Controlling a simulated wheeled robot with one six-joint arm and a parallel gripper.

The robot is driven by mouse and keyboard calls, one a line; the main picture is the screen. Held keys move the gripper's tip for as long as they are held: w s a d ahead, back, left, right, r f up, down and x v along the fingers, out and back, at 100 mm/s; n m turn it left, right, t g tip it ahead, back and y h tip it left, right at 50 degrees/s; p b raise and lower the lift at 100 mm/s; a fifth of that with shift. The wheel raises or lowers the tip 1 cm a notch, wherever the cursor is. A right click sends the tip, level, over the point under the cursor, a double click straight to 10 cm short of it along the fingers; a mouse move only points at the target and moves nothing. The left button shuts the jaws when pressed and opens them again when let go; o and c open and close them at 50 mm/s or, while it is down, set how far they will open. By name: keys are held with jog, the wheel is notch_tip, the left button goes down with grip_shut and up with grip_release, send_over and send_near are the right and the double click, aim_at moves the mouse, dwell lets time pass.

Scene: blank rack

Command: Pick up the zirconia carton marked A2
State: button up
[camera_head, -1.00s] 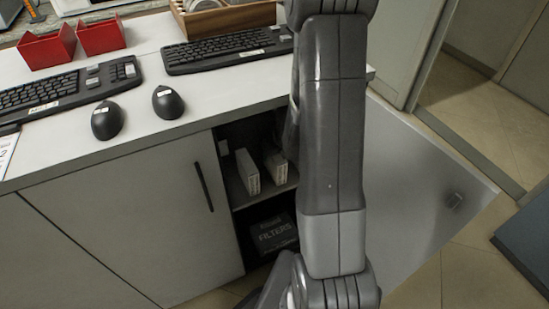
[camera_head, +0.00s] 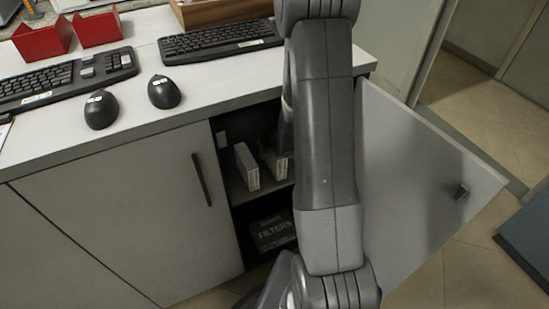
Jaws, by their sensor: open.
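Two slim pale cartons stand on the upper shelf inside the open cabinet. The left carton (camera_head: 247,166) shows in full, and the right carton (camera_head: 273,163) is partly behind my arm. Their markings are too small to read, so I cannot tell which is A2. My arm crosses the picture from top to bottom in front of the cabinet opening. I cannot make out my gripper or its fingertips.
A dark box marked FILTERS (camera_head: 272,232) sits on the lower level. The open cabinet door (camera_head: 415,190) stands to the right, and the left door (camera_head: 120,220) is shut. Keyboards (camera_head: 220,40), mice (camera_head: 163,92) and red bins (camera_head: 97,29) occupy the counter (camera_head: 140,122).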

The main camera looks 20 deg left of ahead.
jog(key=shift+f, duration=0.3)
dwell(0.4)
grip_shut()
